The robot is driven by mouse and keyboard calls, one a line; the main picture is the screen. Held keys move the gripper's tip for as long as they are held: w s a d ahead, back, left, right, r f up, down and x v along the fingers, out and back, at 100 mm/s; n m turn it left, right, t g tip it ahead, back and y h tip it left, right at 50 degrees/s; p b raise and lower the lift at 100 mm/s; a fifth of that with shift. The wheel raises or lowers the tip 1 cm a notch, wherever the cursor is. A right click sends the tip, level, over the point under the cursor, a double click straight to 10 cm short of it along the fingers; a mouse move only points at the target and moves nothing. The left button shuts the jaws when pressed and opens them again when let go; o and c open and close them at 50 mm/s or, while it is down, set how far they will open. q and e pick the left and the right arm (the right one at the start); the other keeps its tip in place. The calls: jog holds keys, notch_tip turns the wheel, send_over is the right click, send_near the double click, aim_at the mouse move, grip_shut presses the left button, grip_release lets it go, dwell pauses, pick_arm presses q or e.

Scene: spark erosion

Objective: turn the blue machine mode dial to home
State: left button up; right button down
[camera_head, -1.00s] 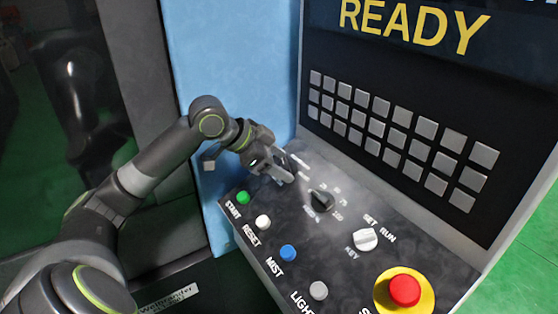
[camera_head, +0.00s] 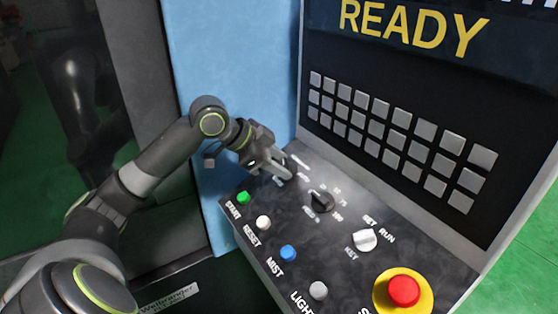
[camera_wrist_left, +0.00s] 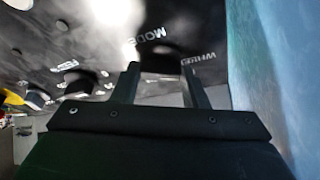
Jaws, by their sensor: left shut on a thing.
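My left gripper (camera_head: 284,172) is low over the far left corner of the sloped control panel (camera_head: 300,230), fingers pointing down at it. In the left wrist view its two fingers (camera_wrist_left: 163,80) are shut on a dark, rounded knob, the mode dial (camera_wrist_left: 162,66), beside the "MODE" lettering. The dial looks dark here, not clearly blue, and the fingers cover most of it. In the head view the gripper hides the dial, and its pointer direction cannot be read. My right gripper is not in view.
A black dial (camera_head: 321,201) and a white key knob (camera_head: 365,239) sit right of the gripper. Green (camera_head: 243,198), white (camera_head: 263,222), blue (camera_head: 288,253) and grey (camera_head: 318,290) buttons line the front edge. A red stop button (camera_head: 404,290) is at right. A blue wall (camera_head: 235,80) stands behind.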

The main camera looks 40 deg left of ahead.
pick_arm(q)
jog(key=m, duration=0.2)
jog(key=m+g+h+p, duration=0.1)
jog(key=m, duration=0.1)
jog(key=shift+w+r+p, duration=0.15)
jog(key=shift+p, duration=0.15)
jog(key=shift+w+a+m+g, duration=0.1)
jog(key=shift+m+g, duration=0.8)
jog(key=shift+m, duration=1.2)
jog(key=o, duration=1)
notch_tip(320, 180, up, 10)
jog(key=shift+f+b, duration=0.1)
jog(key=shift+b, duration=0.8)
